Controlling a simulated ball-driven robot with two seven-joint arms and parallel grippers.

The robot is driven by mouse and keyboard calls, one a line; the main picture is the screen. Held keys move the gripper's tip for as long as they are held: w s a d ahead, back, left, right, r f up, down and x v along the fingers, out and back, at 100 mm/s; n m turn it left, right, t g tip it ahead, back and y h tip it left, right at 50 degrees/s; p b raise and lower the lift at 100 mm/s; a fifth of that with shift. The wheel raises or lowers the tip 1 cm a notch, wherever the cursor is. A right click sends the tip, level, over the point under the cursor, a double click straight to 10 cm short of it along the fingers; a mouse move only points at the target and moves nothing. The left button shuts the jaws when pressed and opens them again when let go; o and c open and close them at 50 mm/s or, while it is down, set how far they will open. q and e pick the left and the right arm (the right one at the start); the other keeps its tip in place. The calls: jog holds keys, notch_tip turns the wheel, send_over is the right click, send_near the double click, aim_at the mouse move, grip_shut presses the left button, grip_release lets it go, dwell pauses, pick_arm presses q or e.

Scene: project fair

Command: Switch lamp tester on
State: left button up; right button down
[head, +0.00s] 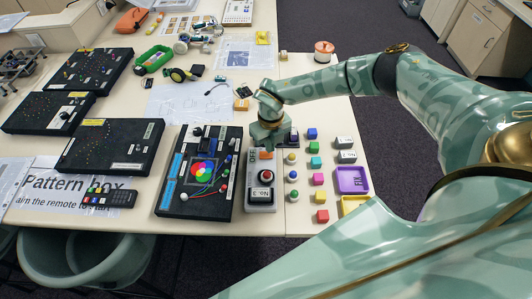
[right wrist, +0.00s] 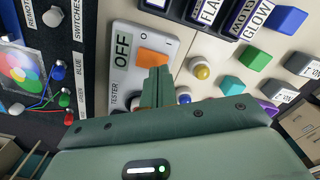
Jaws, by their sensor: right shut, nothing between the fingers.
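The lamp tester (head: 262,204) is a light grey panel at the front edge of the table, with a red knob on a black base. Its orange switch (right wrist: 155,58) sits beside an OFF label (right wrist: 123,50) in the right wrist view. In the head view my right gripper (head: 266,140) points down over the panel's far end and partly hides the switch. In the right wrist view my right gripper (right wrist: 157,85) is shut and empty, its tips at the near edge of the switch. I cannot tell whether they touch it. My left gripper is out of view.
A black box with coloured discs (head: 202,170) stands close on the left. Coloured cubes (head: 315,162) and balls stand close on the right, with a purple tray (head: 352,180) beyond them. Dark labelled blocks (right wrist: 215,12) lie just past the panel. A remote (head: 108,197) lies front left.

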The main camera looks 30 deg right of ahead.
jog(key=shift+f+b, duration=0.6)
jog(key=shift+f, duration=0.4)
dwell(0.9)
jog(key=shift+s+r, duration=0.1)
notch_tip(320, 180, up, 7)
jog(key=p, duration=0.7)
dwell(0.4)
